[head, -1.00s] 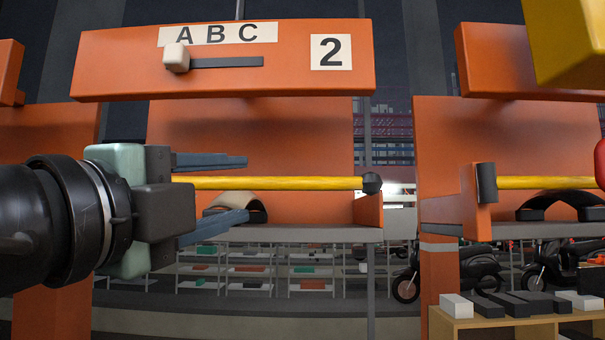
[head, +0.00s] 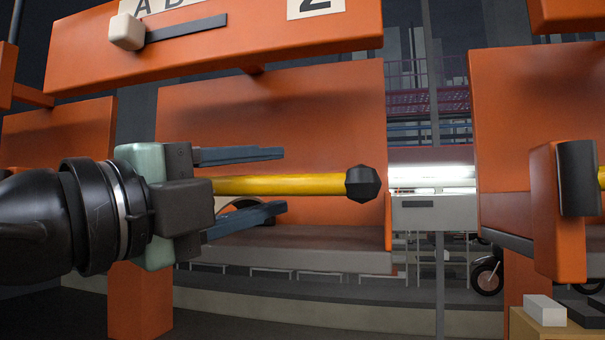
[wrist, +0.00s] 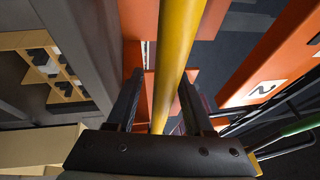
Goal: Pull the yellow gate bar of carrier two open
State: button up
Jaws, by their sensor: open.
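The yellow gate bar (head: 320,185) runs level across the front of the orange carrier marked 2 (head: 330,130), with a black knob (head: 362,183) at its right end. My gripper (head: 284,182) comes in from the left. Its jaws are open, one finger above and one below the bar, with gaps visible. In the wrist view, the bar (wrist: 180,45) runs between the two spread fingers (wrist: 162,85). The left part of the bar is hidden by my gripper. A curved part on the carrier floor is mostly hidden behind the lower finger.
A white slider knob (head: 127,31) in a dark slot sits on the carrier's top panel, above my gripper. At right, the neighbouring carrier's bracket and black end piece (head: 578,178) stand close. White and dark blocks lie on a wooden shelf (head: 535,325) at lower right.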

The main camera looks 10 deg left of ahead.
jog(key=shift+w, duration=0.15)
jog(key=shift+a+r, duration=0.1)
jog(key=shift+s, duration=0.2)
jog(key=shift+c, duration=0.4)
grip_shut()
dwell(0.8)
